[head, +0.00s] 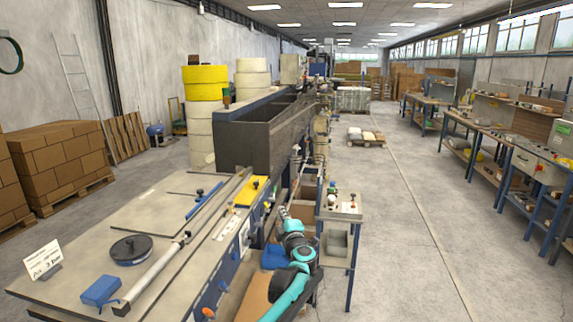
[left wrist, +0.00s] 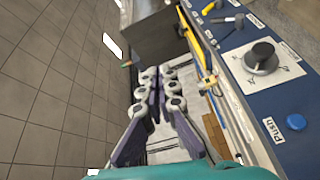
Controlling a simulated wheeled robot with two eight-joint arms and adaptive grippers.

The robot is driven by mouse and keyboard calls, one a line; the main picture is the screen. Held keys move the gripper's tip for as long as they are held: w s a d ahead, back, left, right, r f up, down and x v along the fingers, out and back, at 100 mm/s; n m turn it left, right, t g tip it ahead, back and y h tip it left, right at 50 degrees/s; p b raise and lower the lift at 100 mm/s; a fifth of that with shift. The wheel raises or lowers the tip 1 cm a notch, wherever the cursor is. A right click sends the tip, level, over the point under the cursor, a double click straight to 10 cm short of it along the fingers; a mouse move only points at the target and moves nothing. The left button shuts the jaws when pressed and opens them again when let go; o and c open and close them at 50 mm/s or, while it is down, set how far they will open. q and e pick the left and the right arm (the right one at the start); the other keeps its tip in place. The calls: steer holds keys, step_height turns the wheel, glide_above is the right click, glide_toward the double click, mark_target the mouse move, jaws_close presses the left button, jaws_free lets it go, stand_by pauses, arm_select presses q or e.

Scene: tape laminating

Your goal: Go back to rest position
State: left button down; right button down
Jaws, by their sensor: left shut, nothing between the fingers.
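My left arm reaches in from the bottom of the head view, beside the right side of the laminating machine (head: 160,213). My left gripper (head: 283,212) is at the arm's far end, small and pointing away from the camera. In the left wrist view its purple-grey fingers with pale round joints (left wrist: 157,78) are drawn together, with nothing seen between them. The machine's blue panel, with a black knob (left wrist: 261,57) and a blue push button (left wrist: 296,122), is to the right of the fingers and apart from them. My right gripper is not in view.
A dark trough (head: 262,130) rises behind the machine table. A black disc (head: 131,248) and a blue block (head: 101,291) lie on the table. The aisle floor (head: 410,230) on the right is clear.

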arm_select(q)
steer(key=s+a+r+m+t+h, duration=0.1)
steer(key=s+r+m+h, duration=0.4)
steer(key=s+r+m, duration=0.25)
steer(key=s+a+m+g+h+b, duration=0.15)
steer(key=s+m+h, duration=0.35)
steer(key=s, duration=0.7)
steer(key=s+a+f+m+g+y, duration=0.2)
steer(key=s+a+f+g, duration=0.1)
steer(key=s+f, duration=0.5)
steer(key=s+a+f+m+g+y+b, duration=0.1)
steer(key=s+a+f+m+g, duration=0.1)
steer(key=s+a+f, duration=0.4)
steer(key=s+a+f+m+g+y, duration=0.2)
steer(key=s+a+f+g, duration=0.3)
steer(key=s+f, duration=0.6)
steer(key=s, duration=0.6)
steer(key=shift+f+y+b, duration=0.3)
steer(key=shift+f+b, duration=0.05)
steer(key=shift+f, duration=0.05)
steer(key=shift+s, duration=0.1)
